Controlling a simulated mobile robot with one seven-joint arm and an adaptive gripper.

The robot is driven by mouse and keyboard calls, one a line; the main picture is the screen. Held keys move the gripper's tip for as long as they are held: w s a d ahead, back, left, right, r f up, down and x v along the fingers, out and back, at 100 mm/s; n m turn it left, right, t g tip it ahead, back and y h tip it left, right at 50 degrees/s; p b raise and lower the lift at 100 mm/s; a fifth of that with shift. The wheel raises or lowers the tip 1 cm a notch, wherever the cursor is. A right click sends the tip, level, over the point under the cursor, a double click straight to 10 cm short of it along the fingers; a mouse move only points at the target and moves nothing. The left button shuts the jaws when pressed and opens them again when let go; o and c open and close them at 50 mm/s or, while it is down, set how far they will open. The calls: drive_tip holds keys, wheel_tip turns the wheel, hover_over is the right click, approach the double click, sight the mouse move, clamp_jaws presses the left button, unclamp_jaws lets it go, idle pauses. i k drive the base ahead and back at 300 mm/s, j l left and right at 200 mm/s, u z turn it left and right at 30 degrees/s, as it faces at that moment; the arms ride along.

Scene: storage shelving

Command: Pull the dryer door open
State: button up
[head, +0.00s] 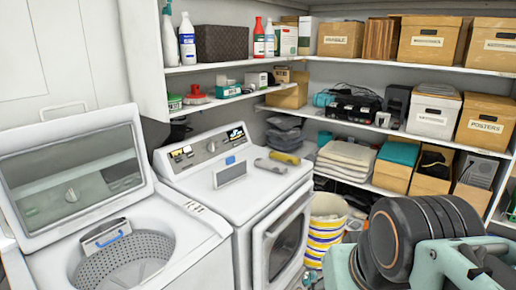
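The dryer (228,190) is the white machine in the middle of the head view, with a control panel on top at the back. Its door (285,238) is on the front face, turned toward the right, with a white frame and a dark window. The door looks shut against the body; its lower part is cut off by the picture edge. My arm fills the lower right, to the right of the door and apart from it in the picture. I cannot make out my gripper's fingers in this view.
A white top-loading washer (192,252) with its lid (70,175) raised stands left of the dryer. A yellow-striped basket (325,228) stands on the floor right of the door. Shelves (420,62) with boxes line the back. Small items lie on the dryer top.

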sight(280, 240)
drive_tip(key=i+l+u, duration=0.35)
drive_tip(key=i+l, duration=0.2)
drive_tip(key=i, duration=0.45)
drive_tip(key=i+l+u, duration=0.35)
drive_tip(key=i+l, duration=0.5)
drive_tip(key=i, duration=0.15)
